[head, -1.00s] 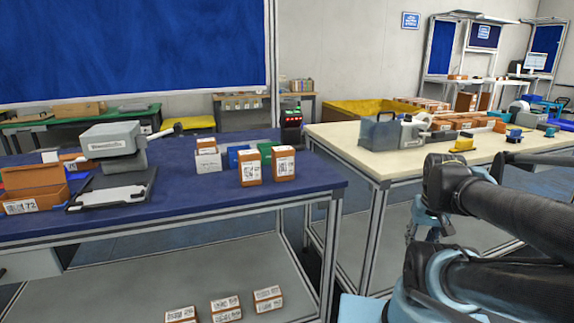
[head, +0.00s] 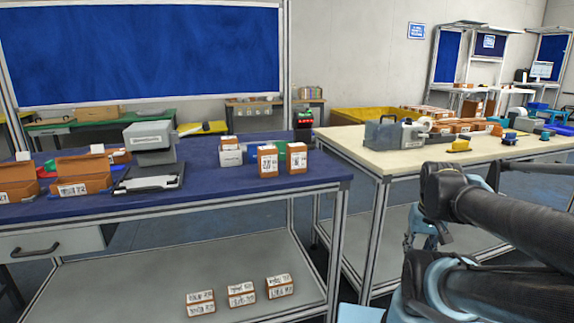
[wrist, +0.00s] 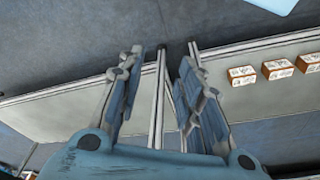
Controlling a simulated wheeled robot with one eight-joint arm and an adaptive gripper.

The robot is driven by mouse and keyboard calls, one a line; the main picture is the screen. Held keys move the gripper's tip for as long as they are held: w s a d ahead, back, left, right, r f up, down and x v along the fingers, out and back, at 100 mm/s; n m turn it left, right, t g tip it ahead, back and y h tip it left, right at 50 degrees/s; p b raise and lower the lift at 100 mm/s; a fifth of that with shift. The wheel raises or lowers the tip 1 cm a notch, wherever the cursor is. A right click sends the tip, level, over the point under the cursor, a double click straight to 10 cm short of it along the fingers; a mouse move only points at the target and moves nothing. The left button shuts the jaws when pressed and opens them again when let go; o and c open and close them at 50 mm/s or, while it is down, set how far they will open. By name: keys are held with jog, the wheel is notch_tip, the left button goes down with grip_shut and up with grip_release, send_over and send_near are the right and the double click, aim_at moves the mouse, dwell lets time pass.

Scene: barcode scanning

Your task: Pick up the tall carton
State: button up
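Two brown cartons with white labels stand upright, side by side, near the right front corner of the blue table. They are the left carton (head: 268,161) and the right carton (head: 297,158). Both look taller than wide, and I cannot tell which is the taller. My gripper shows in the wrist view (wrist: 162,72) with its two fingers spread apart and nothing between them. In the head view it is partly hidden by my arm, low on the right, well away from the cartons.
The blue table (head: 235,196) holds a grey scale-like device (head: 150,142) and open brown boxes (head: 82,175). Small cartons (head: 241,295) lie on its lower shelf. A cream table (head: 350,143) stands to the right, past a narrow gap.

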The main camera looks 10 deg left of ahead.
jog(key=shift+d, duration=0.2)
jog(key=o, duration=0.5)
jog(key=shift+s+r, duration=0.2)
jog(key=shift+s, duration=0.1)
jog(key=shift+o, duration=1.1)
jog(key=w+a+r+n+y, duration=0.1)
jog(key=w+a+r+n, duration=0.4)
jog(key=r, duration=0.5)
jog(key=shift+w+r+g, duration=0.15)
jog(key=shift+w+g, duration=0.15)
jog(key=shift+w, duration=0.5)
notch_tip(320, 180, up, 22)
jog(key=n+g+y, duration=0.3)
jog(key=n+g, duration=0.1)
jog(key=n, duration=1.5)
send_over(297, 145)
jog(key=w+d, duration=0.3)
jog(key=d, duration=0.1)
jog(key=x, duration=1.1)
jog(key=shift+s+f, duration=0.2)
jog(key=shift+f, duration=0.15)
jog(key=shift+x, duration=2.8)
